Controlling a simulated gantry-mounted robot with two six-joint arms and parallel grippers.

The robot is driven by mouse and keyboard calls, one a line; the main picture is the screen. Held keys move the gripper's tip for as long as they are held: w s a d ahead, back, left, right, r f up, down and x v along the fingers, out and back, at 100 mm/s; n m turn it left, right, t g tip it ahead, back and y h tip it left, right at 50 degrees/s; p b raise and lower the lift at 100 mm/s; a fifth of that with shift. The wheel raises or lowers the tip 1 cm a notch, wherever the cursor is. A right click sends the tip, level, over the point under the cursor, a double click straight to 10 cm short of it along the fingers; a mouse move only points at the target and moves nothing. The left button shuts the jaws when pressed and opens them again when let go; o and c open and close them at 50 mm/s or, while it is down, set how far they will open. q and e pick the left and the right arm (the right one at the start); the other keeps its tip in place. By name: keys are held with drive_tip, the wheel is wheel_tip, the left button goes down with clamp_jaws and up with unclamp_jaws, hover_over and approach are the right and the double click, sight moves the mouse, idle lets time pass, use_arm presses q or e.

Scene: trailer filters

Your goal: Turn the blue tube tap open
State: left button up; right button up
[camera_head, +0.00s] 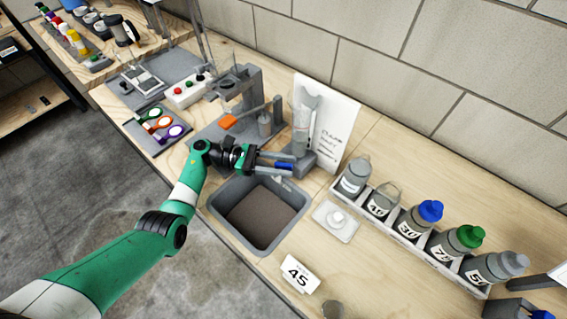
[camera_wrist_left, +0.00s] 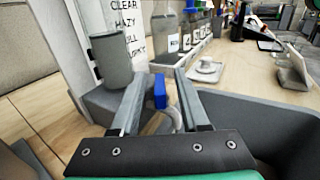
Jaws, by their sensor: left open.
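The blue tube tap (camera_head: 284,166) sits at the foot of the upright clear tube (camera_head: 302,118), just above the back edge of the grey bin (camera_head: 215,205). My left gripper (camera_head: 291,166) reaches in from the left with its fingers around the tap. In the left wrist view the blue tap (camera_wrist_left: 159,92) stands between the two open fingers (camera_wrist_left: 160,78), with gaps visible on both sides. A pale curved spout or tube piece (camera_wrist_left: 162,122) shows below it. My right gripper is not in view.
A white card with writing (camera_head: 335,125) stands behind the tube. A rack of labelled bottles (camera_head: 410,238) lies to the right, with a small white dish (camera_head: 335,221) before it. A "45" card (camera_head: 299,273) stands near the front edge. A grey stand (camera_head: 245,105) is at left.

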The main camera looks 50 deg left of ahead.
use_arm(q)
drive_tip(key=shift+c, duration=0.3)
clamp_jaws()
